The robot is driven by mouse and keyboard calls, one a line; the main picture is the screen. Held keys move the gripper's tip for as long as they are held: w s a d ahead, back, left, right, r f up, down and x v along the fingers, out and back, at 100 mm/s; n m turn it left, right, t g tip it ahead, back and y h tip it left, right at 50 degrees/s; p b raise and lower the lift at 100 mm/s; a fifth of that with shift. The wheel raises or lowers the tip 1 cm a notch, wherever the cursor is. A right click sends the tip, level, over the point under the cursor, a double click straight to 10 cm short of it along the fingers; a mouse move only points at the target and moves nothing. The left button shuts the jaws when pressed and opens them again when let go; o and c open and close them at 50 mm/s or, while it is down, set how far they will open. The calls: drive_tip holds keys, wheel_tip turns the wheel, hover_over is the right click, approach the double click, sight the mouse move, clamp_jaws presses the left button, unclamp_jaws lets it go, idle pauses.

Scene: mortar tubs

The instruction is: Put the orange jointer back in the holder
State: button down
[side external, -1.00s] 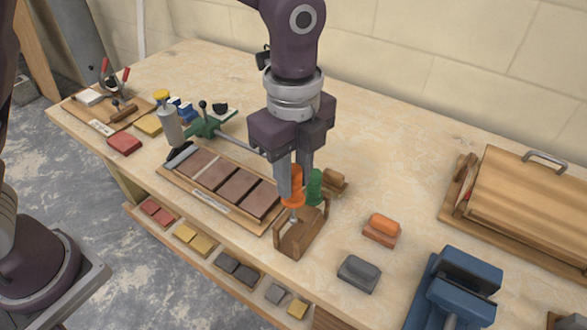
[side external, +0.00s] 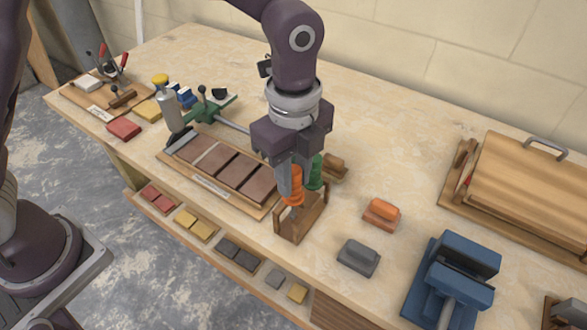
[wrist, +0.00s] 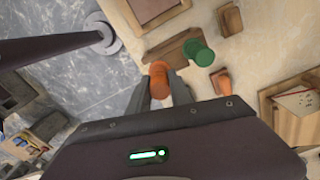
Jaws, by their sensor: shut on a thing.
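The orange jointer (side external: 294,187) is upright between the fingers of my gripper (side external: 291,180), which is shut on its handle. It is at the wooden holder (side external: 306,222), with its lower end at the holder's near left part. I cannot tell whether it is seated in a slot. A green-handled tool (side external: 316,172) stands in the holder just behind and right of it. In the wrist view, the orange handle (wrist: 159,78) shows at the fingertips, beside the holder (wrist: 174,50) and the green handle (wrist: 202,54).
A tray of brown tiles (side external: 213,186) lies left of the holder. An orange-topped block (side external: 382,211), a grey block (side external: 358,257) and a blue vise (side external: 452,275) stand to the right. A small wooden piece (side external: 334,167) is behind.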

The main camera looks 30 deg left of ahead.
drive_tip(key=shift+f, duration=0.65)
drive_tip(key=shift+f, duration=0.8)
drive_tip(key=c, duration=0.6)
unclamp_jaws()
drive_tip(key=shift+r, duration=4.05)
